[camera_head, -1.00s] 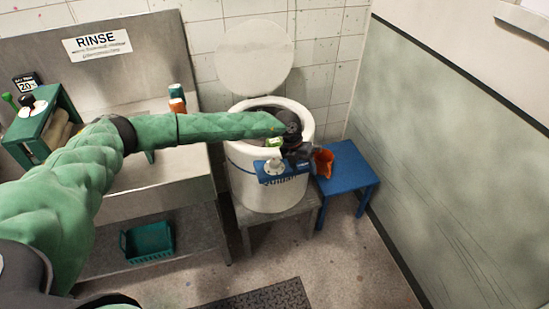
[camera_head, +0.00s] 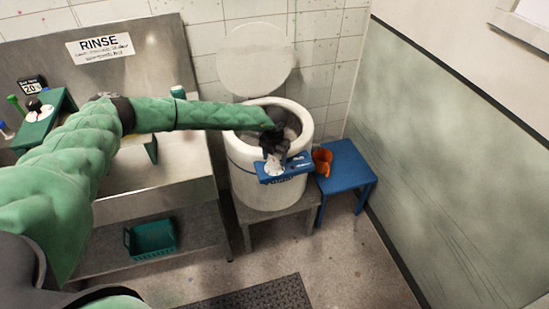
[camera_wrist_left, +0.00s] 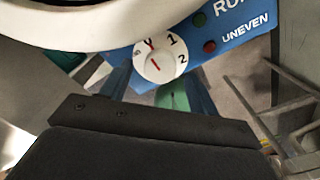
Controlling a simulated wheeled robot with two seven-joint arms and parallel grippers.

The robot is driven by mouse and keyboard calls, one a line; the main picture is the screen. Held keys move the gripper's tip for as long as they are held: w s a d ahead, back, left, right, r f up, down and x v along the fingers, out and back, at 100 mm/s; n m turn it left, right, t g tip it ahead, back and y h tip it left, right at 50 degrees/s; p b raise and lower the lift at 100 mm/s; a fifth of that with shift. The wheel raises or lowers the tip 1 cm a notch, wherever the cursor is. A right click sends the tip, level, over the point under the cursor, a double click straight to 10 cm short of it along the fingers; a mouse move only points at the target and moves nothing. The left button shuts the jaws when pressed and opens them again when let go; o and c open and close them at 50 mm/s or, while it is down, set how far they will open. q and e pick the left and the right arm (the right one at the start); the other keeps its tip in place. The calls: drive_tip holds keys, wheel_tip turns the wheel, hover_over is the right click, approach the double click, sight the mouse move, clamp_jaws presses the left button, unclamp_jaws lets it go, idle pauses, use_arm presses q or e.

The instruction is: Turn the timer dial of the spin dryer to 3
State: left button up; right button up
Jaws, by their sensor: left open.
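The spin dryer (camera_head: 248,177) is a white drum with its round lid (camera_head: 254,72) raised against the wall. Its blue front panel (camera_head: 297,167) carries the white timer dial (camera_head: 273,167), partly covered by my gripper in the head view. In the left wrist view the timer dial (camera_wrist_left: 160,62) has red marks, with 1 and 2 readable at its right; the lower part of the scale is hard to read. My left gripper (camera_head: 272,153) is open, just above and at the dial; contact cannot be told. The dark gripper body fills the bottom of the wrist view. My right gripper is out of view.
The dryer stands on a grey stand (camera_head: 283,211). A blue stool (camera_head: 349,166) with an orange cup (camera_head: 322,159) is close at its right. A steel sink (camera_head: 165,175) is at the left, under my arm. The panel has red and green lamps (camera_wrist_left: 209,46).

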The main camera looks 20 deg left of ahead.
use_arm(q)
drive_tip(key=shift+f+p, duration=0.3)
drive_tip(key=shift+f, duration=0.7)
